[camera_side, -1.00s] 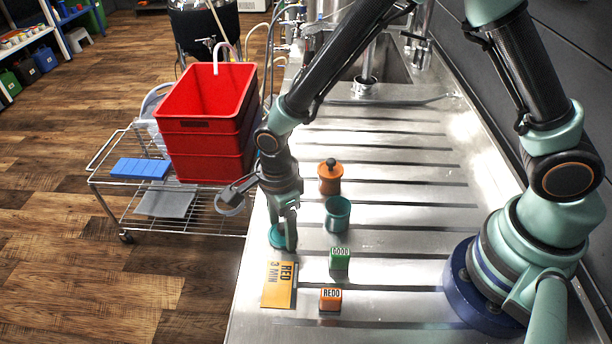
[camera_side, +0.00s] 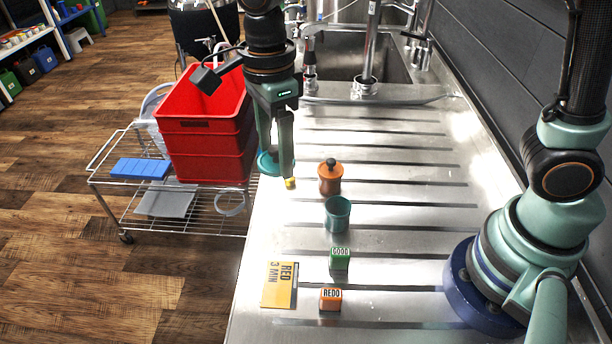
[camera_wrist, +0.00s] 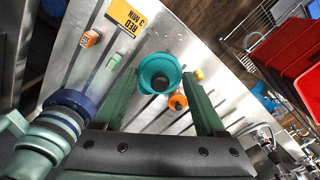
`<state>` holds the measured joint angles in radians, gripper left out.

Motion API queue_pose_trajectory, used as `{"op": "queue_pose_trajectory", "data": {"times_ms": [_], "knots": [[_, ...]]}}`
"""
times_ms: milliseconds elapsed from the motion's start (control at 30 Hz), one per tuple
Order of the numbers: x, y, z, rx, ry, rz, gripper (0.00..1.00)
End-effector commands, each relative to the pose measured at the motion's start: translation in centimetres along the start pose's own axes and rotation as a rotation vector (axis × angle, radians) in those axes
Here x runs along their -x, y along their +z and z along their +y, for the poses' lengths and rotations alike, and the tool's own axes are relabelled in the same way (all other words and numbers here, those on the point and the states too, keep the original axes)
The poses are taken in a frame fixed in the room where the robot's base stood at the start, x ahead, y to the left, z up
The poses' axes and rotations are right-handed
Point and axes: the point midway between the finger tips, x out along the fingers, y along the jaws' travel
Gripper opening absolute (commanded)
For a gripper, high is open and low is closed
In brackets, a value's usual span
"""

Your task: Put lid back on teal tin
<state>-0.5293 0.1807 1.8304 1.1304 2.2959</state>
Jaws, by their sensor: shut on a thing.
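The teal tin (camera_side: 337,216) stands upright and open-topped on the steel drainboard. My gripper (camera_side: 280,168) is shut on the teal lid (camera_side: 268,163) and holds it raised above the counter, behind and to the left of the tin, apart from it. In the wrist view the round lid (camera_wrist: 172,64) sits between my two fingertips (camera_wrist: 160,76), with a dark knob at its middle. I cannot make out the tin separately there; the lid seems to cover it.
An orange tin with a dark-knobbed lid (camera_side: 330,180) stands behind the teal tin. A small yellow object (camera_side: 290,183) lies near the left edge. A green GOOD block (camera_side: 340,259), an orange REDO block (camera_side: 330,300) and a yellow card (camera_side: 279,285) lie in front. Red crates (camera_side: 208,130) stand left.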

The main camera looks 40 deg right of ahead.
Motion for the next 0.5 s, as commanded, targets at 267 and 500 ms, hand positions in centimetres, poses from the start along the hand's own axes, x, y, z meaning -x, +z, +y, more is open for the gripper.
{"op": "queue_pose_trajectory", "data": {"times_ms": [267, 500], "knots": [[-1.3, -3.5, 0.2, -0.005, 0.003, 0.002, 0.21], [-5.0, -8.7, 1.5, -0.005, 0.000, 0.000, 0.21]]}}
